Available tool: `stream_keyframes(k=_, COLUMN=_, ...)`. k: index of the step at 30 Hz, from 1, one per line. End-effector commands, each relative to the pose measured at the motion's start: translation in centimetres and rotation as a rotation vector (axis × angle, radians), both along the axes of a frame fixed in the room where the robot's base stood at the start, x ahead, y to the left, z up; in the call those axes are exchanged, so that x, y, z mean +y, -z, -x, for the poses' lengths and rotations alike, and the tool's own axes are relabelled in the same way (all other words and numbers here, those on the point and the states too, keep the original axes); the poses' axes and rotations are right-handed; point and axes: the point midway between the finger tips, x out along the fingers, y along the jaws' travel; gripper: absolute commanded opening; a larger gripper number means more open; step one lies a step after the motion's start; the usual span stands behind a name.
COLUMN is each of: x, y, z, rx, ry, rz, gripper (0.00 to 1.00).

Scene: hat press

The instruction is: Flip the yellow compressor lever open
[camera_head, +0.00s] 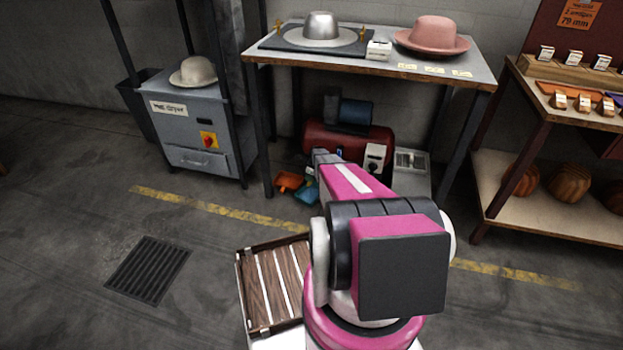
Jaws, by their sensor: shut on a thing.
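The red compressor (326,143), with a dark blue part (355,111) on top, sits on the floor under the worktable. My pink arm reaches forward to it. My gripper (322,156) shows only as a small grey end in front of the compressor's left part. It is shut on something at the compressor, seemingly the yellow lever. The lever itself cannot be seen; my gripper and arm cover that spot. The fingertips are too small to make out, so the lever's angle cannot be told.
The worktable (270,67) above bears a hat press (320,30) and a pink hat (432,33). A grey box (411,163) with a white switch box (374,157) stands right of the compressor. Orange (288,181) and blue scoops lie left. A slatted crate (270,285) lies nearer.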

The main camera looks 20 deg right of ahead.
Motion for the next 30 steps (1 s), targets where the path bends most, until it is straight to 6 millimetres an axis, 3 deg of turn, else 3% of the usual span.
stream_keyframes(k=22, x=0.4, y=0.04, z=-0.34, rx=0.048, ry=0.0, rz=0.07, gripper=0.0)
stream_keyframes(k=23, x=0.4, y=0.06, z=-0.34, rx=0.048, ry=0.0, rz=0.07, gripper=0.29)
stream_keyframes(k=24, x=0.41, y=0.05, z=-0.34, rx=0.048, ry=0.0, rz=0.07, gripper=0.42)
stream_keyframes(k=30, x=0.41, y=0.04, z=-0.3, rx=0.048, ry=0.0, rz=0.069, gripper=0.45)
